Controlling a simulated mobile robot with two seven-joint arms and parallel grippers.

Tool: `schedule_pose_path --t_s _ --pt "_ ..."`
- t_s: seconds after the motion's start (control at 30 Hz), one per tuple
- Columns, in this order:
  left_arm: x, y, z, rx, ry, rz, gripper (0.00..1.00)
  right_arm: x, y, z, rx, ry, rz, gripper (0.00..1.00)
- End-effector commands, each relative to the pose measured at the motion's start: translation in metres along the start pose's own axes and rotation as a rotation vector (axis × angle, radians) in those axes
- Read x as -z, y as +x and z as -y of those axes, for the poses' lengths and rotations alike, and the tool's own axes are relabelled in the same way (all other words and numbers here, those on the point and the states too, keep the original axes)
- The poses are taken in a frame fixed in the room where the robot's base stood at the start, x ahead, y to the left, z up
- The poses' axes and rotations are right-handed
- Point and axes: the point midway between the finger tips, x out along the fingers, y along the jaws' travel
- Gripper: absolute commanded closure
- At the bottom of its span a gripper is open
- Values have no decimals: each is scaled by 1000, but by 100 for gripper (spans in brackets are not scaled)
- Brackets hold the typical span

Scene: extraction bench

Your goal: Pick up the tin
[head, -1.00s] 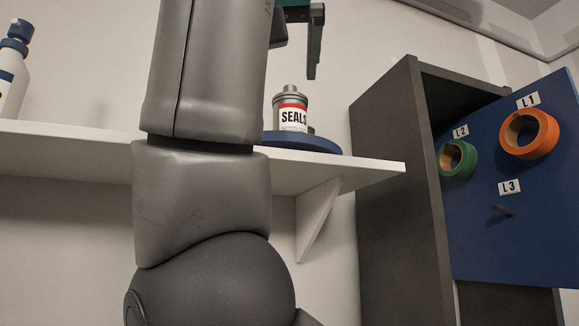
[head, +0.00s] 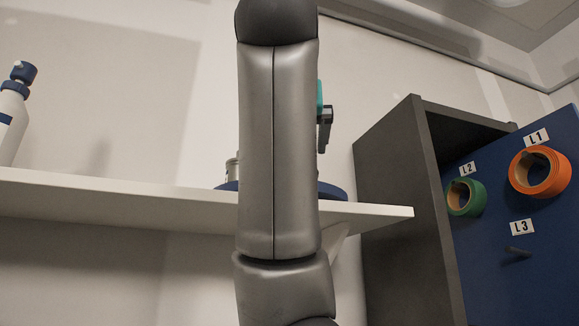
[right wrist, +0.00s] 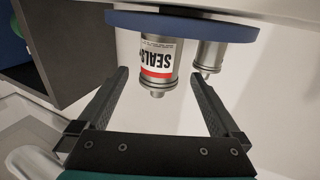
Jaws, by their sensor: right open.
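A metal tin with a white and red SEALS label (right wrist: 158,62) stands on a round blue disc (right wrist: 180,26); the wrist picture shows it upside down. A second metal tin (right wrist: 210,54) is beside it, its label not visible. My right gripper (right wrist: 160,75) is open and empty, its two dark fingers pointing toward the SEALS tin with space on both sides. In the head view my arm hides most of the disc (head: 333,191); only a sliver of metal (head: 232,168) shows left of the arm. The right gripper (head: 325,130) shows partly, above the disc. The left gripper is not in view.
The disc rests on a white wall shelf (head: 120,200). A white bottle with a blue cap (head: 14,110) stands at the shelf's left. Right of the shelf are a dark cabinet (head: 395,200) and a blue panel with orange (head: 540,172) and green (head: 466,197) rings.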

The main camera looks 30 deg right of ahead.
Motion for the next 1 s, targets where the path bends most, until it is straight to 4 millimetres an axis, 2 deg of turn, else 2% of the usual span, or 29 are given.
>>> schedule_pose_path --t_s 0.33,0.63,1.0 --pt "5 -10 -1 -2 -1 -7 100 0 46 0 -2 -1 3 0" --pt "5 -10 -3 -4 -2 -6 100 -1 52 1 -1 -1 1 0" --pt "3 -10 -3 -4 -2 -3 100 -1 51 1 -1 -1 0 40"
